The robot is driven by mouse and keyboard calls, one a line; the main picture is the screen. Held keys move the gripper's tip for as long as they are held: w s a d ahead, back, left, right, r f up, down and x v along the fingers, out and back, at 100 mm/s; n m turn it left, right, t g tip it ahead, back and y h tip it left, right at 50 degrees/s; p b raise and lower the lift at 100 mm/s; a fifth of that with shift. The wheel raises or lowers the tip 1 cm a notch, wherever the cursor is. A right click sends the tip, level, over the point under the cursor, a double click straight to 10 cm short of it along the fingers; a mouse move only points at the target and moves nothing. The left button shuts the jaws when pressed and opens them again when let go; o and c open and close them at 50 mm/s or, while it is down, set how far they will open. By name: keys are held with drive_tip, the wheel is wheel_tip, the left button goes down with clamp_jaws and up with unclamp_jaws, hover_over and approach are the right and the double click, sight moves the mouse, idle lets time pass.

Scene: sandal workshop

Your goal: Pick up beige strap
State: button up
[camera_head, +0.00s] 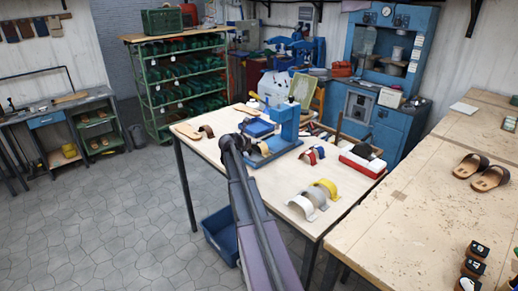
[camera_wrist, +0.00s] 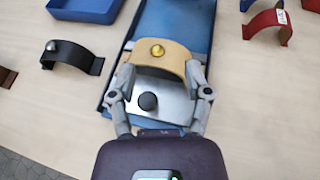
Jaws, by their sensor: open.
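The beige strap (camera_wrist: 160,57) is a curved tan band with a round gold-coloured stud on top. In the wrist view it stands arched over the blue press base, beside a silver plate (camera_wrist: 170,96) with a black knob. My gripper (camera_wrist: 161,76) is open, with one finger at each side of the strap's near edge. I cannot tell whether the fingers touch it. In the head view my gripper is at the small worktable by the blue press (camera_head: 286,122), largely hidden by my arm.
A black strap (camera_wrist: 72,54) lies to the left and a red strap (camera_wrist: 267,22) to the right. A blue tray (camera_wrist: 84,8) is at the upper left. White, grey and yellow straps (camera_head: 327,186) stand near the table's front.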

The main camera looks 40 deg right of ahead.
drive_tip(key=b+x, duration=0.2)
drive_tip(key=x, duration=0.2)
drive_tip(key=shift+w+f, duration=0.15)
drive_tip(key=shift+w, duration=0.05)
drive_tip(key=shift+w+d+f, duration=0.1)
drive_tip(key=shift+d+f, duration=0.05)
drive_tip(key=shift+d, duration=0.3)
drive_tip(key=shift+c, duration=0.2)
clamp_jaws()
